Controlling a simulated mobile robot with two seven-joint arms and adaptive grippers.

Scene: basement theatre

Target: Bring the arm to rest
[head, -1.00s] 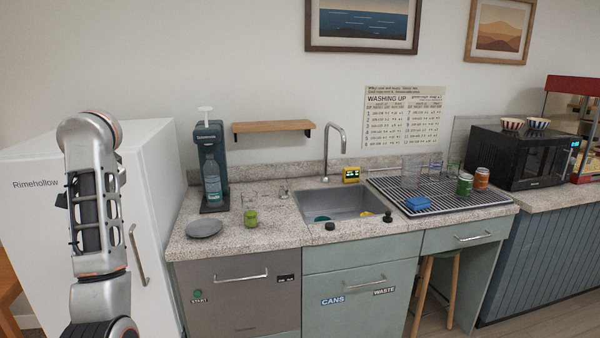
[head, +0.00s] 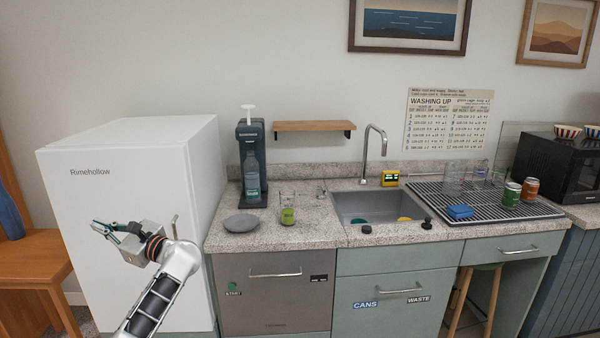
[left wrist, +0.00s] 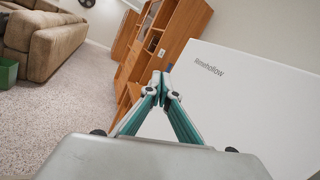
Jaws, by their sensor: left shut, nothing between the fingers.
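My left gripper (head: 104,229) is in front of the white fridge (head: 130,185), pointing left in the head view. Its fingers are shut with nothing between them. In the left wrist view the teal fingers of my left gripper (left wrist: 161,80) meet at their tips, with the fridge (left wrist: 250,95) to their right. My right gripper is in neither view.
The granite counter (head: 290,235) holds a soda maker (head: 252,165), a grey plate (head: 241,223), glasses and a green item (head: 288,215). A sink (head: 375,207) and drying rack (head: 480,203) are further right. A wooden bench (head: 35,258) stands at left.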

